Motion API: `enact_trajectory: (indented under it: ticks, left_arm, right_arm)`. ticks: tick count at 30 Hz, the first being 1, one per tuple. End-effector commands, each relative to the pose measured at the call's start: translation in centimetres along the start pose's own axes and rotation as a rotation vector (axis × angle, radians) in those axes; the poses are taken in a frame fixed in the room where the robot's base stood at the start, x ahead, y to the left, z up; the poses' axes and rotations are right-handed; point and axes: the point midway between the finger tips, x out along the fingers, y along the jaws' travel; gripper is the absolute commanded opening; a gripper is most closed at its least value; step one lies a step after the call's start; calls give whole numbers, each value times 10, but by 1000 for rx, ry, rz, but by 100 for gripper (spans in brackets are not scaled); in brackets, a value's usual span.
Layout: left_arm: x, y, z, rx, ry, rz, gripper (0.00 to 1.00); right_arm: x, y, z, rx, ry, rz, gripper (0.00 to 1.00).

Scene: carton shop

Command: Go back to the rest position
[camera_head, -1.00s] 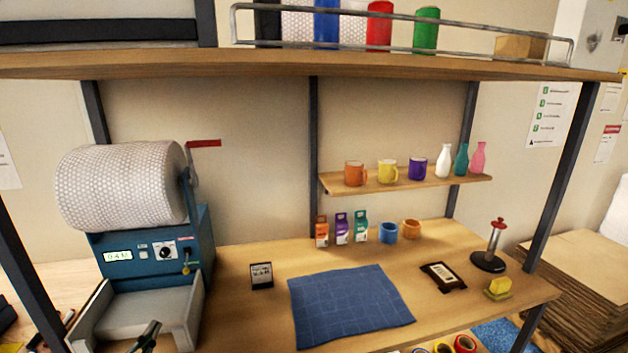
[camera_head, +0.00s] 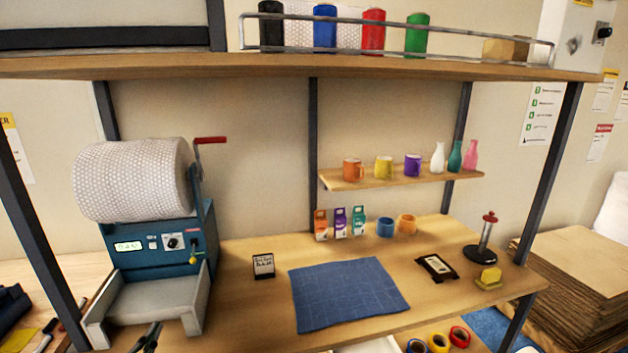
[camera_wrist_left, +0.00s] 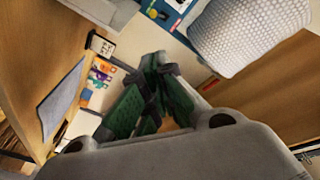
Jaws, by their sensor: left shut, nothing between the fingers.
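My left gripper (camera_head: 150,338) shows at the bottom left of the head view, in front of the grey tray of the bubble-wrap machine (camera_head: 150,250). In the left wrist view its green-padded fingers (camera_wrist_left: 150,95) are together with nothing between them. The wrist view also shows the bubble-wrap roll (camera_wrist_left: 245,35) to the right of the fingers and the blue mat (camera_wrist_left: 62,100) to the left. My right gripper is not in either view.
The workbench (camera_head: 245,310) carries a blue mat (camera_head: 347,292), a small sign (camera_head: 263,266), small boxes, mugs and a stamp (camera_head: 486,240). A shelf (camera_head: 400,180) holds mugs and bottles. Stacked cardboard (camera_head: 580,285) stands at right. Bare bench lies around the mat.

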Motion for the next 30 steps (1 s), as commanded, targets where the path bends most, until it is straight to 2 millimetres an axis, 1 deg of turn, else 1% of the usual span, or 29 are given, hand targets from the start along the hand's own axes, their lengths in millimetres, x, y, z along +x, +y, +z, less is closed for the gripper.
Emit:
enact_trajectory:
  ticks: [11,17,23,30]
  left_arm:
    - [0,15,6,-39,-70,38,0]
    - [-2,30,12,-76,-138,76,0]
    - [-8,55,20,-134,-251,137,0]
    - [-24,90,29,-211,-415,223,0]
  right_arm:
    - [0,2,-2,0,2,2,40]
    - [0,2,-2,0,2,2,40]
    - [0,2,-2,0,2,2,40]
    - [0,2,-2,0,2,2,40]
